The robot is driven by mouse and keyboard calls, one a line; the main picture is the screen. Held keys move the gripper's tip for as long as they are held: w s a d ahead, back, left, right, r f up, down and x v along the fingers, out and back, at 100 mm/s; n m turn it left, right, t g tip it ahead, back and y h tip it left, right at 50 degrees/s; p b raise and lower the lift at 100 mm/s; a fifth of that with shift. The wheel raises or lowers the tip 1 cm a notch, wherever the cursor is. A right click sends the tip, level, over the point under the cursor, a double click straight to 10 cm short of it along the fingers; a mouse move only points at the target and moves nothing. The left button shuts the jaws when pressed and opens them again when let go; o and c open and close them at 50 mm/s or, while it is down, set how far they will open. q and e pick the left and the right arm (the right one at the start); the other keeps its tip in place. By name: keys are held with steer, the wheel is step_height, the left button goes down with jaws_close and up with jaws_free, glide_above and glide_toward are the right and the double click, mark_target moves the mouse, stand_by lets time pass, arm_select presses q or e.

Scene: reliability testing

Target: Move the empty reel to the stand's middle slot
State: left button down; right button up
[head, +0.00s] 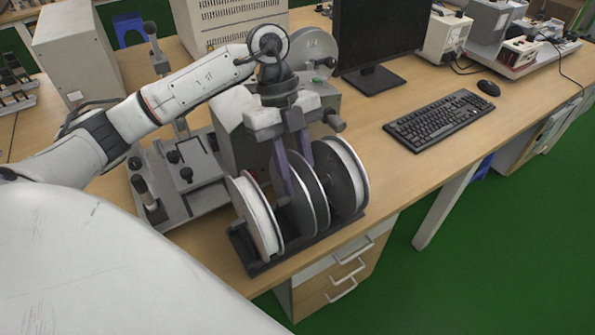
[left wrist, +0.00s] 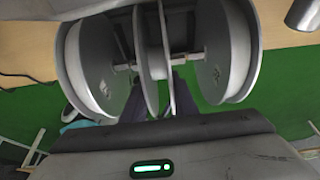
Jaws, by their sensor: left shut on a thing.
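The empty reel (head: 305,190), a thin grey double-flanged spool, stands upright in the middle of the dark stand (head: 262,265), between two other reels. My left gripper (head: 296,178) comes down from above and is shut on it. In the left wrist view the empty reel (left wrist: 151,50) is in the centre, with my gripper's fingers (left wrist: 160,95) at it. Whether it bears fully on the stand is hidden. My right gripper is in neither view.
A white-wound reel (head: 258,215) stands close on the left and another (head: 343,178) close on the right. The stand sits at the desk's front edge. A grey machine (head: 180,178) is behind left. A keyboard (head: 437,120) and monitor (head: 380,40) are to the right.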

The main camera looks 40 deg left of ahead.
mark_target(293, 159)
arm_select(q)
steer(key=shift+f, duration=0.1)
stand_by(0.3)
steer(key=c, duration=0.8)
jaws_free()
steer(key=shift+o, duration=0.2)
steer(key=shift+p+v, duration=2.1)
steer(key=shift+v, duration=1.4)
